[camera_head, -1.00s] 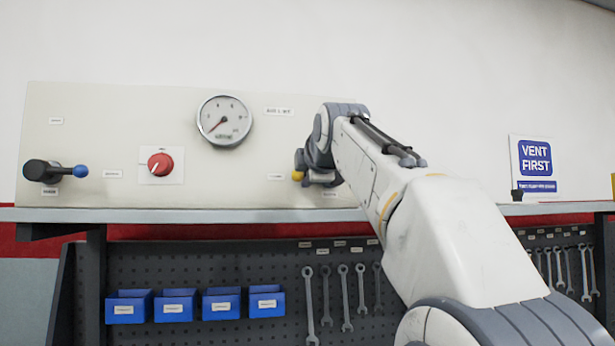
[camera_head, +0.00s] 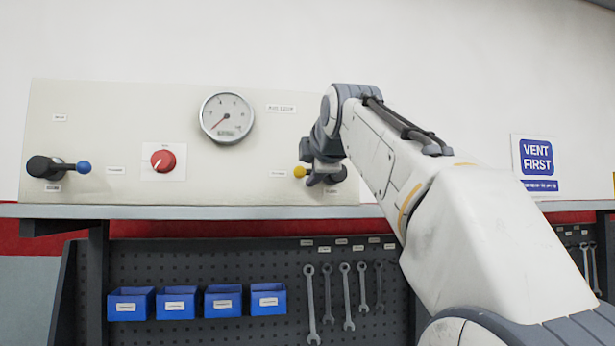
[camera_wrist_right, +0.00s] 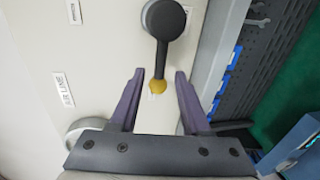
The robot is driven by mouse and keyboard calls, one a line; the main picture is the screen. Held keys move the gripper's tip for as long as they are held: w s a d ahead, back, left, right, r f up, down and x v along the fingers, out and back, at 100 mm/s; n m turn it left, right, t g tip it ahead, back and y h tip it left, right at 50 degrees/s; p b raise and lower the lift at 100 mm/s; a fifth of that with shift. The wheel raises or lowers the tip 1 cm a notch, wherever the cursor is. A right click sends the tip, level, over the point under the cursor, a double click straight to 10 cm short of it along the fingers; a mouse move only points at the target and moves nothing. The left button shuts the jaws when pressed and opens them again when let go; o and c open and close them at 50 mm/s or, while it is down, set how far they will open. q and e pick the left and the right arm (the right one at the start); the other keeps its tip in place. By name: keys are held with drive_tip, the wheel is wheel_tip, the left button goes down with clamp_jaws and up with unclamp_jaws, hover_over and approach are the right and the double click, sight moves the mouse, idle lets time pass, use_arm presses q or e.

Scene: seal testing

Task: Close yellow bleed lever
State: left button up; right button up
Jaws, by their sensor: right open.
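The bleed lever is a dark handle with a yellow knob (camera_head: 300,172), low on the right part of the pale panel. In the head view its knob points left and my right gripper (camera_head: 322,163) partly covers it. In the right wrist view the dark lever (camera_wrist_right: 161,58) runs from a round hub (camera_wrist_right: 165,18) to the yellow knob (camera_wrist_right: 157,87). My right gripper (camera_wrist_right: 159,74) is open, with one purple finger on each side of the knob. Gaps show on both sides, and I see no contact. My left gripper is out of view.
The panel (camera_head: 90,120) also bears a gauge (camera_head: 227,117), a red knob (camera_head: 163,161) and a blue-tipped lever (camera_head: 58,168). A grey ledge (camera_head: 190,211) runs below it. Blue bins (camera_head: 177,303) and wrenches hang underneath. A "VENT FIRST" sign (camera_head: 537,160) is at right.

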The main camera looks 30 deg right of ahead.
drive_tip(key=b+v, duration=0.1)
drive_tip(key=v, duration=0.6)
drive_tip(key=shift+s+a, duration=0.1)
drive_tip(key=shift+s, duration=0.05)
drive_tip(key=w+a+f+m+g+y, duration=0.1)
drive_tip(key=w+a+f+g+y, duration=0.1)
drive_tip(key=a+f, duration=0.5)
drive_tip(key=w+a+f+m+g+y, duration=0.15)
drive_tip(key=a+f, duration=0.25)
drive_tip(key=f, duration=0.6)
drive_tip(key=s+a+f+m+g+y, duration=0.1)
drive_tip(key=s+a+f+g, duration=0.1)
drive_tip(key=a+f, duration=0.45)
drive_tip(key=s+a+f+g+y, duration=0.2)
drive_tip(key=a+f+g, duration=0.1)
drive_tip(key=f, duration=0.7)
drive_tip(key=s+a+f+m+g+h, duration=0.1)
drive_tip(key=s+f+m+g, duration=0.3)
drive_tip(key=s+f, duration=1.9)
drive_tip(key=a+g, duration=0.1)
drive_tip(key=g, duration=0.1)
drive_tip(key=shift+f+g, duration=0.3)
drive_tip(key=shift+g, duration=0.05)
